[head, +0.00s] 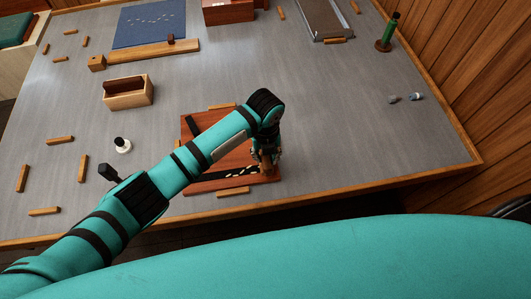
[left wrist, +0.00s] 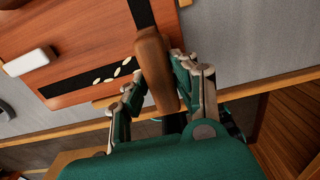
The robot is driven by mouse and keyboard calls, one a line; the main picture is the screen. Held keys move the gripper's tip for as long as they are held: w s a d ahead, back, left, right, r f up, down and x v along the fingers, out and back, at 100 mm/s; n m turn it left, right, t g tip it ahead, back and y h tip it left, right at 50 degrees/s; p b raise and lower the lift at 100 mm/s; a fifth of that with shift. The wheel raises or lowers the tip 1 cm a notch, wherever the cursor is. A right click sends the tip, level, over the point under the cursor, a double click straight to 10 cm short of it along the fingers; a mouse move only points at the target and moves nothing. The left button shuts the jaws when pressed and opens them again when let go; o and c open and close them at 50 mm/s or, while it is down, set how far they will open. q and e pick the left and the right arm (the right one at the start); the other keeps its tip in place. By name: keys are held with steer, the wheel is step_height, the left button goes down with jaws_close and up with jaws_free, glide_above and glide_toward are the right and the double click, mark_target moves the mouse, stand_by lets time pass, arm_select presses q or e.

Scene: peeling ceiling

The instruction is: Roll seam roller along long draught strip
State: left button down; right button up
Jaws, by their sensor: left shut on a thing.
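A red-brown board (head: 206,185) lies near the table's front edge. A dark strip (head: 226,177) with pale oval marks runs along its front side. A second dark strip (head: 194,124) shows at its back left. In the left wrist view, the marked strip (left wrist: 70,84) lies left of the tool and another dark strip (left wrist: 141,12) runs up behind it. My left gripper (head: 267,160) is over the board's right end, shut on a brown wooden handle (left wrist: 157,70), which looks like the seam roller's. The roller's working end is hidden. My right gripper is not in view.
A white block (left wrist: 30,62) lies on the board. An open wooden box (head: 128,92), a black-and-white knob (head: 122,146) and several small wood pieces stand on the grey table (head: 330,110). A green bottle (head: 388,32) stands at the back right.

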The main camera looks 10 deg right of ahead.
arm_select(q)
steer(key=shift+f+b, duration=0.45)
steer(key=shift+f, duration=0.2)
stand_by(1.0)
stand_by(0.4)
steer(key=shift+a+r+p, duration=0.1)
steer(key=shift+a+p, duration=0.35)
steer(key=shift+p, duration=0.2)
steer(key=shift+a+p, duration=0.75)
steer(key=shift+a, duration=0.7)
steer(key=shift+p, duration=0.3)
